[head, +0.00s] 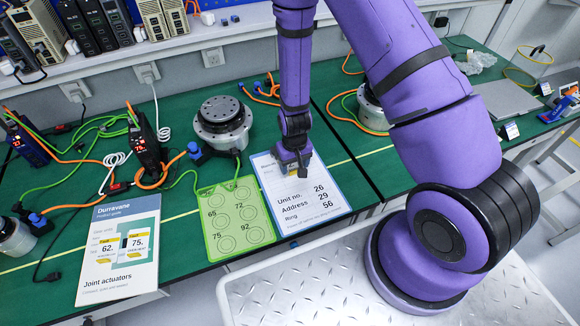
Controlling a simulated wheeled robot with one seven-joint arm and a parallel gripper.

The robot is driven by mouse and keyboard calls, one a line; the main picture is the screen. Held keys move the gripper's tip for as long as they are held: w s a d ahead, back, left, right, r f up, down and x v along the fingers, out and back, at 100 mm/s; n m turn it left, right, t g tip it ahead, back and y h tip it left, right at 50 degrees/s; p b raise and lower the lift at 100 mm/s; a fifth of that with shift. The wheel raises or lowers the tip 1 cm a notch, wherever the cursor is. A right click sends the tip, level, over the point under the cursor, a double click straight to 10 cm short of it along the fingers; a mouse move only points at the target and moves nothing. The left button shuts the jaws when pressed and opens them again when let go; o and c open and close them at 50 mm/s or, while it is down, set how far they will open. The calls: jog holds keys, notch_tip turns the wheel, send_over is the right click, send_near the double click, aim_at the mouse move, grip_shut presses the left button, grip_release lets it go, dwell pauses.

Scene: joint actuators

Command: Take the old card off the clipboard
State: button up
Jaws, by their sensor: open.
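The clipboard (346,209) is a light blue board lying on the green bench, in the middle of the head view. A white printed card (318,215) lies on it, reading Unit no. 26, Address 29, Ring 56. My gripper (299,172) points down over the upper part of the card and is open. It hides part of the card's heading and top edge, and any clip there. I cannot tell whether the fingertips touch the card.
A green mat (236,237) with numbered rings lies just left of the clipboard. A round actuator (222,122) with cables stands behind the mat. A metal-topped surface (300,285) is in front.

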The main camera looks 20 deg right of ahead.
jog(key=shift+f, duration=1.4)
jog(key=c, duration=1)
jog(key=shift+r, duration=0.2)
